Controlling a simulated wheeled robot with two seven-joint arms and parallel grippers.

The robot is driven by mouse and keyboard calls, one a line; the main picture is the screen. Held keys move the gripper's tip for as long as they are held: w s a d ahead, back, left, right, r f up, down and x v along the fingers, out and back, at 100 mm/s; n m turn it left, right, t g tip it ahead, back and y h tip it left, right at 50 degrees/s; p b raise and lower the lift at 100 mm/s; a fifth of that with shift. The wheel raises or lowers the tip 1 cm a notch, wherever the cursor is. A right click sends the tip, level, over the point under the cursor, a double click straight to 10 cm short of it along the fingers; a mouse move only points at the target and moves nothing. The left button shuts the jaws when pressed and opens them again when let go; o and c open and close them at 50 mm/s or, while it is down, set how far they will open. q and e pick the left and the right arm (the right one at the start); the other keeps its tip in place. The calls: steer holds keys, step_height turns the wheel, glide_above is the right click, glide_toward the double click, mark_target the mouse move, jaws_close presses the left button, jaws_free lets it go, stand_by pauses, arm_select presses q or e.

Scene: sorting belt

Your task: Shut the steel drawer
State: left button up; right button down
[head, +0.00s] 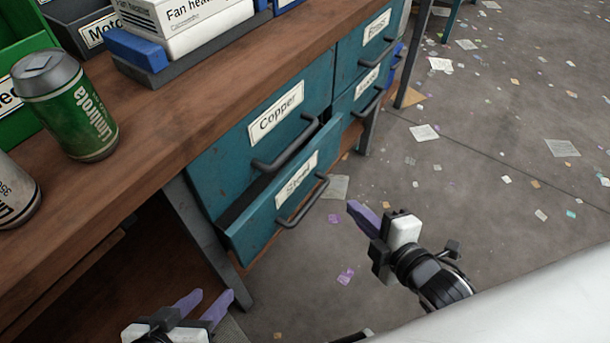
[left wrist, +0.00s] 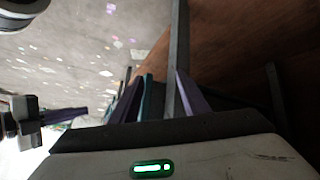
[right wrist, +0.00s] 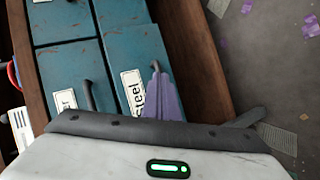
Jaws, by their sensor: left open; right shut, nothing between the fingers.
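The teal steel drawer (head: 255,228) is the lower left one under the bench, pulled part way out, with a dark gap above its front. My right gripper (head: 354,207) is shut and empty, to the right of the handle in the head view. In the right wrist view its fingers (right wrist: 158,75) overlap the steel drawer's front (right wrist: 138,45) beside the label; contact cannot be told. My left gripper (head: 211,297) is open and empty, low and left of the drawer, near the bench leg.
The copper drawer (head: 235,150) above is closed, as are the drawers to the right. The wooden bench top (head: 190,120) carries a green can (head: 75,125), a grey can (head: 12,195) and boxes. A metal bench leg (head: 203,225) stands left of the drawers. Paper scraps litter the open floor.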

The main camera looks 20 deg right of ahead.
step_height(320, 180, up, 4)
steer(key=d+f+n+t+y, duration=0.1)
steer(key=n+t+y, duration=0.1)
steer(key=n, duration=0.9)
steer(key=n+g+y+p, duration=0.1)
steer(key=n+y, duration=0.6)
steer(key=n, duration=0.9)
glide_toward(289, 177)
steer(key=b+x, duration=0.1)
steer(key=x, duration=0.5)
steer(key=shift+w, duration=0.15)
arm_select(q)
steer(key=shift+s+a+f, duration=0.15)
steer(key=shift+f, duration=0.3)
arm_select(e)
steer(key=shift+a, duration=0.1)
arm_select(q)
steer(key=shift+r, duration=0.1)
arm_select(e)
steer(key=shift+w, duration=0.1)
